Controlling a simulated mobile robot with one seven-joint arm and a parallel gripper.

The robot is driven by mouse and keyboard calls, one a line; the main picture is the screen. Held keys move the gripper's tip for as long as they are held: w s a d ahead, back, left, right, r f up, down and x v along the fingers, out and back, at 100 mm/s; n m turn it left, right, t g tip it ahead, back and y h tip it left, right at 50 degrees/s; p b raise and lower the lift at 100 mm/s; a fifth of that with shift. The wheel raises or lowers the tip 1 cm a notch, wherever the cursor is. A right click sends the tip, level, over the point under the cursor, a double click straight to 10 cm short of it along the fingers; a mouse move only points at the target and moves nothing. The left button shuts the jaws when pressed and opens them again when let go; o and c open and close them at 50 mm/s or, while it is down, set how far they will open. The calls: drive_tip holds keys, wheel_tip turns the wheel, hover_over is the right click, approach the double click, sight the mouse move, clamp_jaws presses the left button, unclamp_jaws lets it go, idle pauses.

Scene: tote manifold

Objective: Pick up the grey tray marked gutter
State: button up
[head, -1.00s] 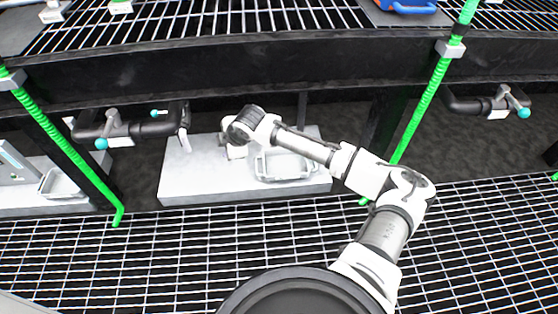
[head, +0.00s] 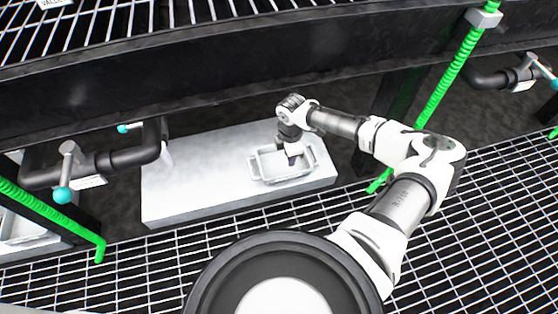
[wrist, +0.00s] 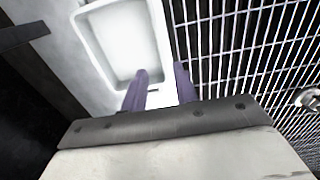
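A pale grey-white tray (head: 270,170) with raised walls and end handles lies on a white slab below the dark beam. No gutter marking is readable on it. In the head view my gripper (head: 293,159) is over the tray, pointing down. The wrist view shows the tray (wrist: 125,42) empty, beyond the fingers. My gripper (wrist: 162,83) is open there, with two purple fingers apart and nothing visibly held between them. The left finger overlaps the tray's near end; the right finger lies against the grating beyond its side. I cannot tell whether either touches the tray.
The white slab (head: 190,185) has bare room left of the tray. A dark beam (head: 200,90) runs above it. A green post (head: 450,75) stands right. A black pipe with a teal-tipped valve (head: 75,170) is left. Another pale tray (head: 25,232) shows at the left edge. Grating covers the floor.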

drive_tip(key=b, duration=0.3)
hover_over(289, 175)
wheel_tip(289, 175, down, 8)
drive_tip(key=shift+s+f, duration=0.1)
drive_tip(key=f+b, duration=0.3)
drive_tip(key=f, duration=0.2)
drive_tip(key=shift+w+f, duration=0.1)
drive_tip(key=shift+w, duration=0.1)
drive_tip(key=shift+c, duration=0.4)
clamp_jaws()
